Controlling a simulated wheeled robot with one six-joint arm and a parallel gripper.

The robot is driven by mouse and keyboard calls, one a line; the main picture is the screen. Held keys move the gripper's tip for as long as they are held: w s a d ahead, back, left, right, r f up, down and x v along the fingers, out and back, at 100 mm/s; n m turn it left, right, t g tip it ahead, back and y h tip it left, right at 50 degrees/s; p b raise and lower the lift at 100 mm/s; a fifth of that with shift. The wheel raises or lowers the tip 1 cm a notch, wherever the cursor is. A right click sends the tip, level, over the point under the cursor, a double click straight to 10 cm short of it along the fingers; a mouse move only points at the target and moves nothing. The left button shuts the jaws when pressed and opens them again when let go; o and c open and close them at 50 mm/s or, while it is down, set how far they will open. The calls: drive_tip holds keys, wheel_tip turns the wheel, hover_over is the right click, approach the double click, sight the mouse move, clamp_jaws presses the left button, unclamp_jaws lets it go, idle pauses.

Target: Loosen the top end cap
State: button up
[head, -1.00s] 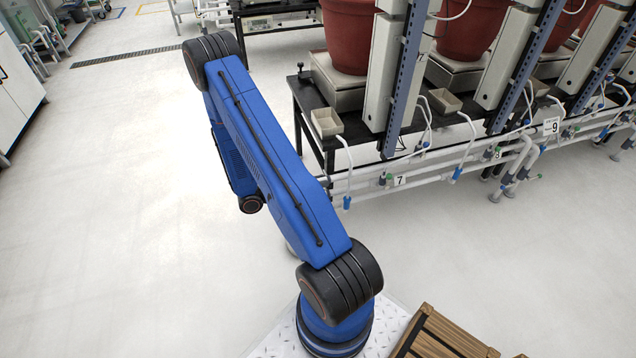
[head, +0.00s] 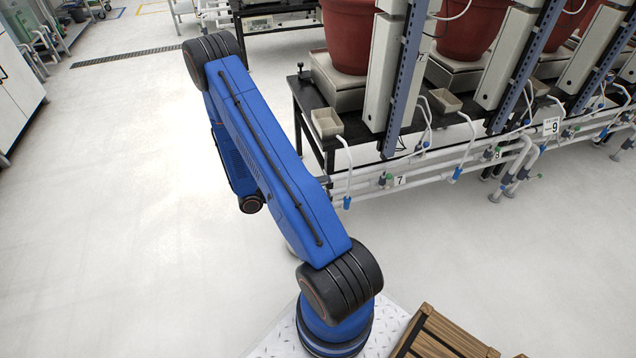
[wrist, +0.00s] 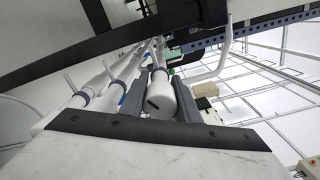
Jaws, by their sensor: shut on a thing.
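In the wrist view the white end cap (wrist: 161,103) is a short, smooth cylinder with a dark slot on its end face. My gripper (wrist: 160,82) has one dark finger on each side of it and is shut on it. The pipe behind the cap is mostly hidden. In the head view my blue arm reaches away from me, and the gripper and the held cap are out of sight.
White pipes (head: 428,172) with number tags and small valves run along the front of a black bench (head: 309,113). Red pots (head: 351,35) stand on it behind grey uprights. A wooden crate (head: 440,335) sits at the lower right. The floor to the left is clear.

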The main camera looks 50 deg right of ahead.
drive_tip(key=shift+n, duration=0.4)
drive_tip(key=shift+w, duration=0.1)
drive_tip(key=o, duration=1)
drive_tip(key=v, duration=1.7)
drive_tip(key=shift+a, duration=0.3)
